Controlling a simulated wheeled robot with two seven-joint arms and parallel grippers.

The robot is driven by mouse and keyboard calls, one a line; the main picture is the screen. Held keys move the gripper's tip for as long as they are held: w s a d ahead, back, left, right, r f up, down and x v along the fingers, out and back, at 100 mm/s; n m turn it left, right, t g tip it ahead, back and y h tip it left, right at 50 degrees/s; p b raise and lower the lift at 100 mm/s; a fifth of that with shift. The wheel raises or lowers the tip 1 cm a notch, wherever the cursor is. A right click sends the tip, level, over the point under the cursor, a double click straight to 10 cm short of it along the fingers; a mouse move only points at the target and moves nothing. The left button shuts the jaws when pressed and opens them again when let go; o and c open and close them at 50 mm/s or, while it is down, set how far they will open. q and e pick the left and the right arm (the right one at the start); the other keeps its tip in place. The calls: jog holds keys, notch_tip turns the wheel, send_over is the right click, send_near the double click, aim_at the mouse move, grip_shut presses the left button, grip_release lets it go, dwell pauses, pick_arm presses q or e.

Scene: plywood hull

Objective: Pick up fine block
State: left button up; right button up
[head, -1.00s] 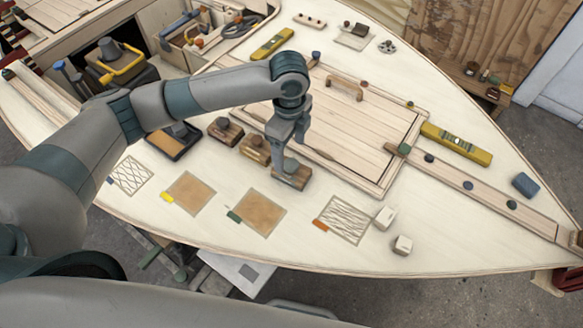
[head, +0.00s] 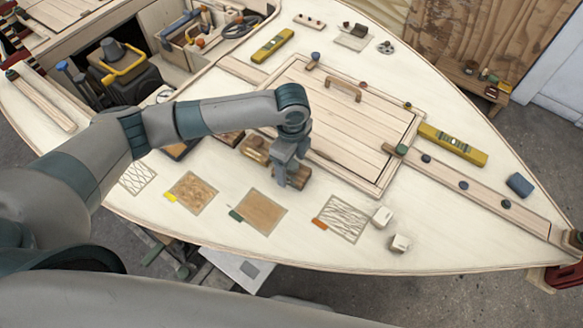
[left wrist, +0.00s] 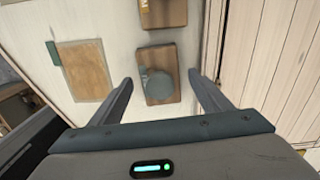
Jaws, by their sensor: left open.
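Several wooden blocks with round knobs stand in a row on the pale deck. The nearest block (head: 300,180) is partly hidden under my left gripper (head: 285,182). In the left wrist view a block (left wrist: 166,56) with a round grey knob lies between the spread fingers of my left gripper (left wrist: 165,88), with gaps on both sides. The gripper is open and not closed on it. The middle block (head: 254,149) shows beyond; another block (left wrist: 163,12) is at the top of the wrist view. I cannot read which is the fine one. My right gripper is not in view.
A hatch panel (head: 345,120) with a handle lies right of the blocks. Brown and hatched patches, such as the brown one (head: 260,212), lie in front. Yellow levels (head: 455,143) lie on the deck.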

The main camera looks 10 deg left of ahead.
pick_arm(q)
jog(key=shift+f, duration=0.5)
jog(key=c, duration=1.3)
jog(key=shift+o, duration=0.2)
jog(key=shift+r, duration=0.1)
